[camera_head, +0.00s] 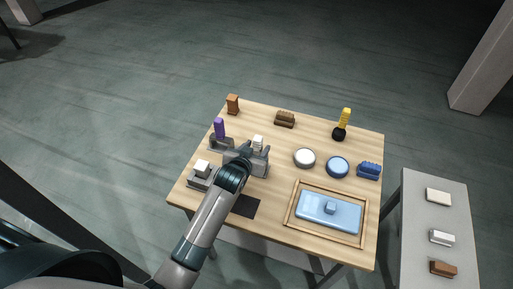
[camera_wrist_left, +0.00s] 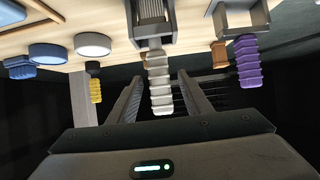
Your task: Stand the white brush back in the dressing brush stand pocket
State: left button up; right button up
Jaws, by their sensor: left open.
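The white brush (camera_head: 258,142) stands upright in a grey stand pocket (camera_head: 260,160) on the left half of the wooden table. In the left wrist view its ribbed white handle (camera_wrist_left: 158,80) projects from the grey pocket (camera_wrist_left: 148,36), and its end lies between my finger tips in the picture. My left gripper (camera_head: 246,154) is open beside the stand, with its fingers apart on both sides of the handle (camera_wrist_left: 162,88); no contact shows. The arm partly hides the stand in the head view. My right gripper is not in view.
A purple brush (camera_head: 219,128) stands in another grey holder (camera_head: 222,144). A white-topped grey block (camera_head: 201,171) is at the left edge. White (camera_head: 304,157) and blue (camera_head: 338,167) round pieces, a yellow-handled brush (camera_head: 344,121) and a framed blue tray (camera_head: 329,212) lie right.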

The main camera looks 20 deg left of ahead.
pick_arm(q)
jog(key=shift+s+r, duration=0.2)
dwell(0.4)
jog(key=shift+p+v, duration=1.05)
jog(key=shift+v, duration=2.65)
jog(key=shift+s, duration=0.1)
jog(key=shift+s, duration=0.1)
jog(key=b+v, duration=0.1)
jog(key=v, duration=1.6)
